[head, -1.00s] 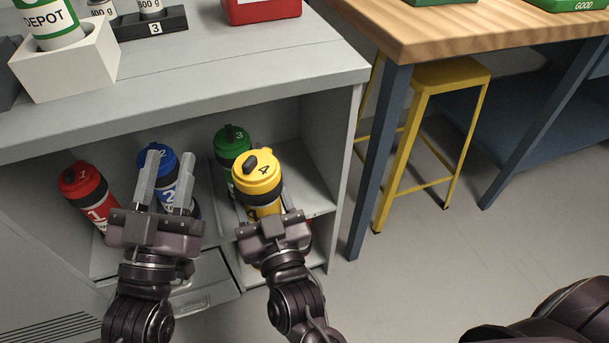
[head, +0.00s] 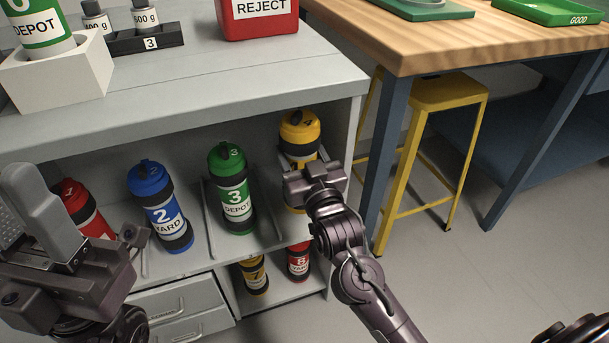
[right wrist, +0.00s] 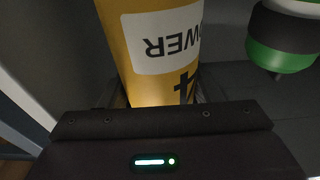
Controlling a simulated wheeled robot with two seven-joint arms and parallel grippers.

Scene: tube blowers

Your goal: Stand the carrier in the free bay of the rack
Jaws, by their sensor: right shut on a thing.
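The yellow carrier marked 4 (head: 299,128) is upright at the right end of the rack shelf (head: 208,262), right of the green carrier 3 (head: 231,180). My right gripper (head: 316,180) is shut on it from the front and hides part of its body. In the right wrist view the yellow carrier (right wrist: 155,65) fills the space ahead of the gripper, its label partly visible. Whether its base rests on the shelf floor cannot be told. The blue carrier 2 (head: 160,205) and red carrier 1 (head: 85,212) stand to the left. My left gripper (head: 35,205) is open and empty, at the left edge.
Carriers 7 (head: 253,275) and 8 (head: 298,261) stand on a lower shelf. The grey bench top (head: 200,90) overhangs the shelf. A red reject bin (head: 258,18) stands on it. A yellow stool (head: 445,90) and wooden table (head: 430,40) are at right.

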